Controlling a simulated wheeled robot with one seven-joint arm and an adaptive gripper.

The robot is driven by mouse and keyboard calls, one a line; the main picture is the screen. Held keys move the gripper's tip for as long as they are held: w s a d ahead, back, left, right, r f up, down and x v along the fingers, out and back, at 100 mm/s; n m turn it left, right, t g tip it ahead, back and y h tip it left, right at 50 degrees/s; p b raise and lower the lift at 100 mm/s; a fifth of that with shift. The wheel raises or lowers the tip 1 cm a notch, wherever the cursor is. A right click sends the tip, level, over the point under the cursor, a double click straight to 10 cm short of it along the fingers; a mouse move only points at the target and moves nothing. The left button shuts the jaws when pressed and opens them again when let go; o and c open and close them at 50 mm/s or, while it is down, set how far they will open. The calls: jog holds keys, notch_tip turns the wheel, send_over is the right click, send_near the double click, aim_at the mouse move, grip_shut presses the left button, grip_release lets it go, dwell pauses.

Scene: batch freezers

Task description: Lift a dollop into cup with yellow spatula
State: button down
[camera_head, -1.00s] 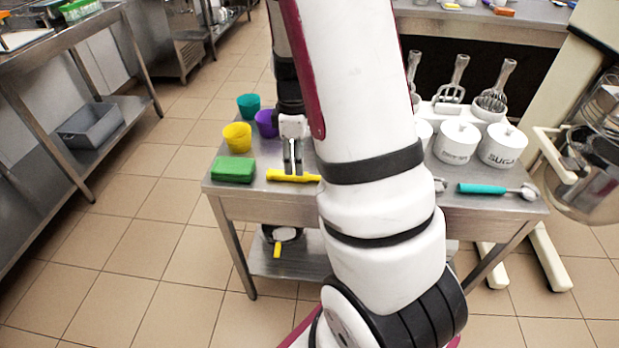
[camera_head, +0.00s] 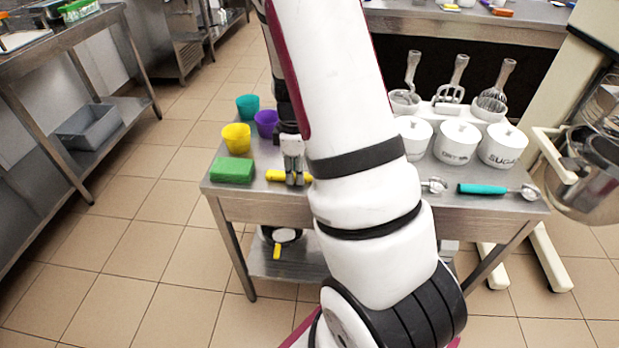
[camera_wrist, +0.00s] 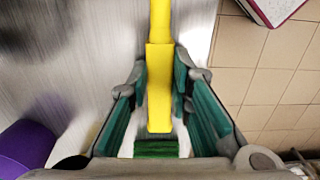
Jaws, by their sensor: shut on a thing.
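The yellow spatula (camera_head: 274,175) lies at the front of the steel table, mostly hidden by my gripper and arm in the head view. In the wrist view its yellow handle (camera_wrist: 160,85) runs between the green finger pads. My gripper (camera_head: 294,183) is shut on this handle, low at the tabletop; it also shows in the wrist view (camera_wrist: 170,115). The spatula's far end is out of sight. A yellow cup (camera_head: 237,137), a purple cup (camera_head: 266,123) and a teal cup (camera_head: 248,106) stand behind and left of my gripper.
A green sponge (camera_head: 232,171) lies at the table's (camera_head: 255,203) left end. On the right are a teal-handled tool (camera_head: 482,189), white lidded canisters (camera_head: 458,142) and a whisk rack (camera_head: 447,108). A mixer (camera_head: 585,165) stands beyond the right end.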

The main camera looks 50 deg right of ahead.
jog(key=shift+r, duration=0.1)
jog(key=shift+r, duration=0.65)
notch_tip(320, 180, up, 2)
jog(key=shift+r, duration=0.2)
jog(key=s+r, duration=0.1)
jog(key=s, duration=1.5)
jog(key=shift+a, duration=0.45)
jog(key=c, duration=2)
grip_release()
jog(key=shift+c, duration=0.2)
grip_shut()
